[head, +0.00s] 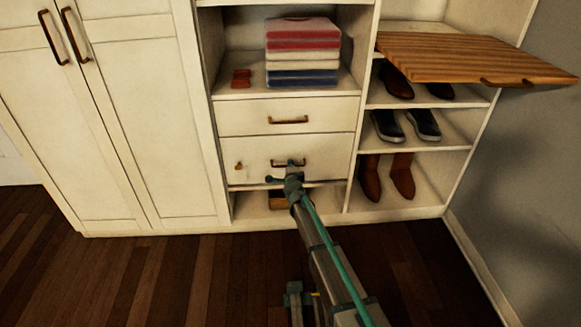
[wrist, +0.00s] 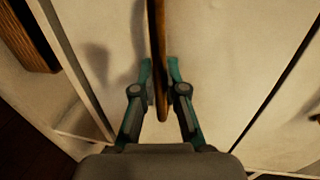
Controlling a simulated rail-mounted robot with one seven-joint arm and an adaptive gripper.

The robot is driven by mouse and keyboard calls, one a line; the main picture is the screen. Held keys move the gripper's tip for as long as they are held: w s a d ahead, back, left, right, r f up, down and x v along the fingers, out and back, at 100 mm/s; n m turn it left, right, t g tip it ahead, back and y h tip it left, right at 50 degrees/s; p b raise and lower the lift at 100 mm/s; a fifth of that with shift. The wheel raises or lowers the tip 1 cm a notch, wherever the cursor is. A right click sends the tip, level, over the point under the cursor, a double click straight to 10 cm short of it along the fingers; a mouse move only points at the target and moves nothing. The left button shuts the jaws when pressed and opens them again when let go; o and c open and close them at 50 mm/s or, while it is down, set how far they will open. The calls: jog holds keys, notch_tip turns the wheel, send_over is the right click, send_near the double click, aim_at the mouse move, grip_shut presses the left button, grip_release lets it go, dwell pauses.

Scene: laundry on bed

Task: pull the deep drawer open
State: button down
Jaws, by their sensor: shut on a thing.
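The deep drawer (head: 328,158) is the lower, taller white front in the middle of the cabinet. It looks flush with the drawer above, or nearly so. Its brown bar handle (head: 276,163) is partly covered by my gripper (head: 290,168) in the head view. In the wrist view the handle (wrist: 158,30) runs between the two teal fingers of my gripper (wrist: 160,75), which is shut on it near one end. A small brown fitting (head: 238,166) sits at the left of the drawer front.
A shallow drawer (head: 260,108) is directly above, under folded clothes (head: 303,50). An open cubby with a brown object (head: 277,200) lies below. Shoe shelves (head: 440,148) stand at right, under a projecting wooden board (head: 470,58). Tall doors (head: 125,130) are at left. The floor in front is clear.

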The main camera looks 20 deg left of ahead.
jog(key=shift+s, duration=0.1)
jog(key=f+b+v, duration=0.1)
jog(key=f+v, duration=0.2)
jog(key=v, duration=1.2)
jog(key=s+d+f+b+v, duration=0.1)
jog(key=f+v, duration=0.2)
jog(key=v, duration=1.2)
jog(key=shift+s+f, duration=0.15)
jog(key=shift+s, duration=0.15)
jog(key=c, duration=1.2)
grip_release()
jog(key=shift+s+d, duration=0.1)
jog(key=v, duration=0.7)
jog(key=shift+s, duration=0.15)
